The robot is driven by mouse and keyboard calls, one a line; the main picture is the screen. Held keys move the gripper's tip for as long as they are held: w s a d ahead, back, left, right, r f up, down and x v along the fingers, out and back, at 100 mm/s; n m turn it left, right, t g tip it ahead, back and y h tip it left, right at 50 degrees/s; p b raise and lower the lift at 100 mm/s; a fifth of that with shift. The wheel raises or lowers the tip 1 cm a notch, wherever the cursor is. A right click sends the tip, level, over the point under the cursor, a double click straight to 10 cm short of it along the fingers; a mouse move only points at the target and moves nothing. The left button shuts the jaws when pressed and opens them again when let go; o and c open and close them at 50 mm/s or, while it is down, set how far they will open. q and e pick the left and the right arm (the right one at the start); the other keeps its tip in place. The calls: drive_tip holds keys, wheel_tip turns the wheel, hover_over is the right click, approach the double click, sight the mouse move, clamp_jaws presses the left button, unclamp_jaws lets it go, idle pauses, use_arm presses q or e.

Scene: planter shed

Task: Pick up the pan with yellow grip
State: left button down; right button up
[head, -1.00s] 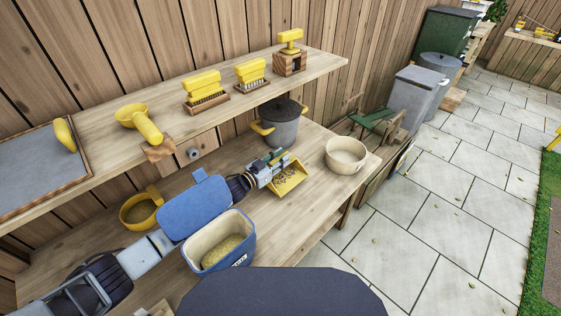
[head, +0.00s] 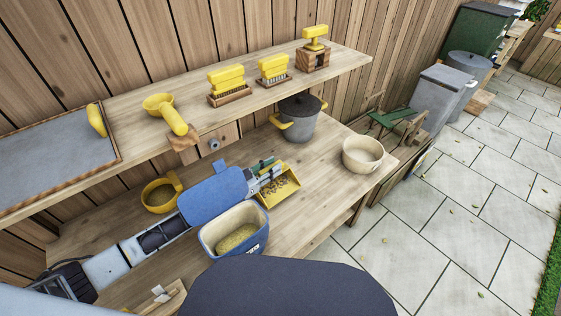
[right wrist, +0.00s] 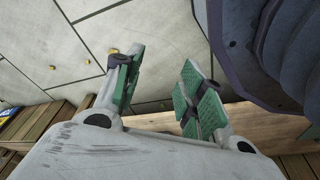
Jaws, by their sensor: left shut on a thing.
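The yellow pan (head: 282,191), a scoop-like tray with small brown bits in it, is at the middle of the bench in the head view. My left gripper (head: 267,174) is at its far left side, shut on it. The grip itself is hidden by the fingers and the blue lid. I cannot tell whether the pan touches the bench. My right gripper (right wrist: 160,82) shows only in the right wrist view, open and empty, its green-padded fingers apart over the paving.
A blue bin (head: 258,238) with raised lid (head: 212,195) and yellowish fill stands close to the pan. A grey pot (head: 297,128) with yellow handles and a cream bowl (head: 362,155) stand behind and right. A shelf (head: 130,147) with yellow brushes overhangs the bench.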

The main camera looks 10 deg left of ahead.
sight(260, 174)
use_arm(q)
drive_tip(key=v, duration=0.4)
drive_tip(key=shift+a, duration=0.1)
drive_tip(key=shift+s+a, duration=0.35)
drive_tip(key=shift+s, duration=0.05)
drive_tip(key=shift+s+a, duration=0.15)
drive_tip(key=shift+s, duration=0.05)
use_arm(e)
drive_tip(key=shift+s+d+f, duration=0.1)
drive_tip(key=shift+d+f, duration=0.25)
drive_tip(key=shift+f, duration=0.4)
drive_tip(key=shift+s+d, duration=0.1)
drive_tip(key=shift+s, duration=0.1)
